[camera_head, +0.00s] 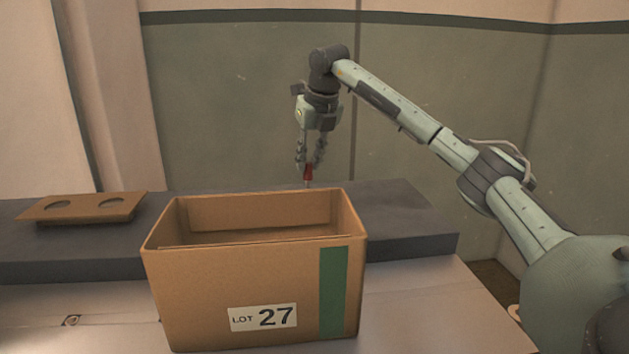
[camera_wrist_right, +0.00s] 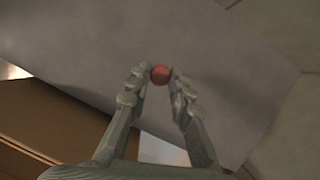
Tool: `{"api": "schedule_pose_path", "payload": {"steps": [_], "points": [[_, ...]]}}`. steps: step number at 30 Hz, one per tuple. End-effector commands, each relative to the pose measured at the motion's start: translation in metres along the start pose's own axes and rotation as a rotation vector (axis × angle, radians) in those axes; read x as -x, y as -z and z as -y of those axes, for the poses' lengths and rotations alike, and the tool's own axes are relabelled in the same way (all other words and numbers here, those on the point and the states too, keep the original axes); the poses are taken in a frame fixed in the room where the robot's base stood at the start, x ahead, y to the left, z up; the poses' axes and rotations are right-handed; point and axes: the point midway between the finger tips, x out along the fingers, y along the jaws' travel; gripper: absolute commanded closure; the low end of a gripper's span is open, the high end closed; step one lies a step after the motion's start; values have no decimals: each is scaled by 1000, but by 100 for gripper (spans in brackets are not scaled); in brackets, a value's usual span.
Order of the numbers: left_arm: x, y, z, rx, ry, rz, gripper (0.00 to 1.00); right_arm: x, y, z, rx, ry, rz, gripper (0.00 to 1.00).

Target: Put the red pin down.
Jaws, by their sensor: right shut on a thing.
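The red pin (camera_head: 308,173) is held upright between the fingertips of my right gripper (camera_head: 309,165), which points downward. It hangs behind the open cardboard box, over the dark grey raised slab; the box's rim is close to its lower end, and I cannot tell whether the tip touches the slab. In the right wrist view the pin's round red end (camera_wrist_right: 160,74) sits between the two fingertips (camera_wrist_right: 159,78), with the grey surface beyond it. My left gripper is not in view.
A cardboard box (camera_head: 213,290) marked LOT 27 stands at the front, open on top. A tan plate with two holes (camera_head: 82,208) lies on the slab (camera_head: 408,222) at left. The slab's right part is clear.

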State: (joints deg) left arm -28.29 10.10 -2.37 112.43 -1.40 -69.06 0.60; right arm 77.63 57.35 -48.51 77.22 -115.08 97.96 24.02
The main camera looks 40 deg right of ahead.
Motion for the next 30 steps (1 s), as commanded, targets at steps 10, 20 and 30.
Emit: {"api": "schedule_pose_path", "payload": {"steps": [10, 20, 30], "points": [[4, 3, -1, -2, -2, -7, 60, -22, 14, 14, 2, 0, -2, 100], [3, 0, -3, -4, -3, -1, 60, -43, 22, 14, 1, -1, 1, 100], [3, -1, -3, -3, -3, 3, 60, -45, 23, 14, 1, -1, 0, 60]]}}
